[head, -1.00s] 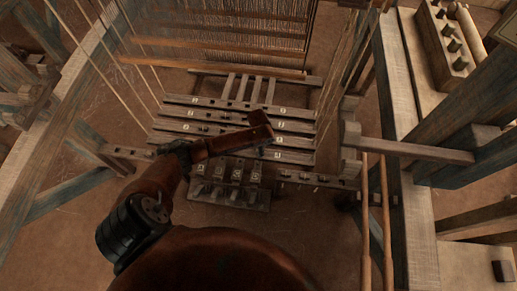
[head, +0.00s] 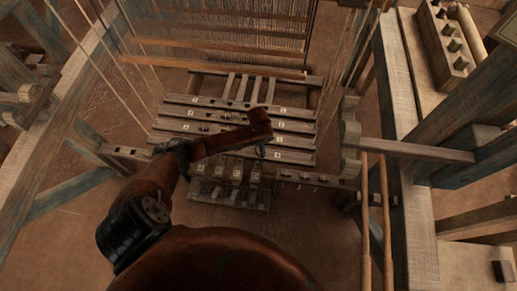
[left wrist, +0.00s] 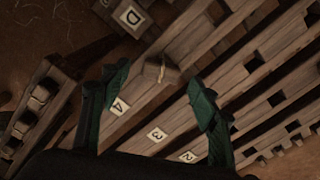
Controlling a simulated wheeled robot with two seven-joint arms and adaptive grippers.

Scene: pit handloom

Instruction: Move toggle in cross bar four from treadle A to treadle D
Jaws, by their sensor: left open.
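Cross bar four (head: 210,142) is the nearest of the dark wooden cross bars, above a row of lettered treadles (head: 236,192). My left gripper (head: 262,152) hangs over its right part, near the label 4 (head: 277,155). In the left wrist view the open green fingers (left wrist: 157,76) stand either side of a small wooden toggle (left wrist: 161,70). It appears to sit on cross bar four, beside label 4 (left wrist: 118,107); I cannot tell whether the fingers touch it. Treadle label D (left wrist: 130,18) shows at the top. My right gripper is not in view.
The other cross bars (head: 225,117) lie close behind, with holes and small pegs. A beam with several dark holes (head: 315,179) runs right of the treadles. Loom posts and cords stand at both sides. Open floor (head: 100,230) lies at front left.

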